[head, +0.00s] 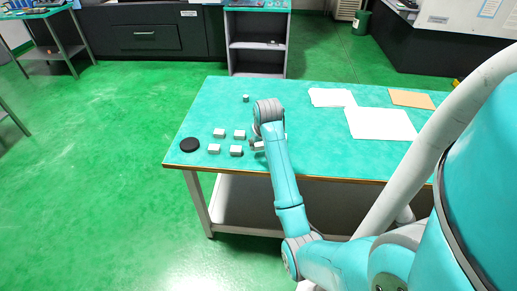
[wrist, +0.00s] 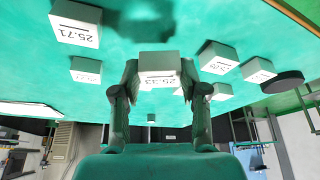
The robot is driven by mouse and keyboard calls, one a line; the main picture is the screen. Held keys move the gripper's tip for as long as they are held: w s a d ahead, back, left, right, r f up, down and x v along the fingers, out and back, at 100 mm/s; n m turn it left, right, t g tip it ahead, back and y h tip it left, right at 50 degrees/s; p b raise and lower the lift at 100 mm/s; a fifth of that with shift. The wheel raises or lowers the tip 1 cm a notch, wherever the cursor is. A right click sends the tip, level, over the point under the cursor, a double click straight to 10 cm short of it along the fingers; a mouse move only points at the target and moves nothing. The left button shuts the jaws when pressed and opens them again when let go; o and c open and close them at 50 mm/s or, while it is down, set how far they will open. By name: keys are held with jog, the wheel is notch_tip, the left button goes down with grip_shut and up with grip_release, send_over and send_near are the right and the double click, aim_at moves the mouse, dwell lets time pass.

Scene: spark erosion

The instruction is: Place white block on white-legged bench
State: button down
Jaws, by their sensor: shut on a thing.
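In the wrist view my gripper (wrist: 159,78) is shut on a white block (wrist: 160,65) with a printed number on its face. One finger is on each side of the block. In the head view my gripper (head: 258,146) is mostly hidden by my arm, low over the teal-topped bench (head: 290,98) with pale legs. I cannot tell whether the held block touches the top. More white blocks lie on the bench, including one at the near left (head: 214,148) and one closer to my gripper (head: 236,151). In the wrist view, a large numbered block (wrist: 76,24) is at the upper left.
A black disc (head: 189,145) lies at the bench's left edge. A small grey cylinder (head: 245,98) stands near the back edge. White sheets (head: 380,123) and a brown sheet (head: 411,99) lie on the right. Another teal bench (head: 40,13) stands at the far left.

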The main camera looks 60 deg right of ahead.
aim_at(259, 149)
jog(key=shift+f, duration=1.65)
jog(key=c, duration=0.6)
grip_release()
jog(key=shift+f, duration=0.15)
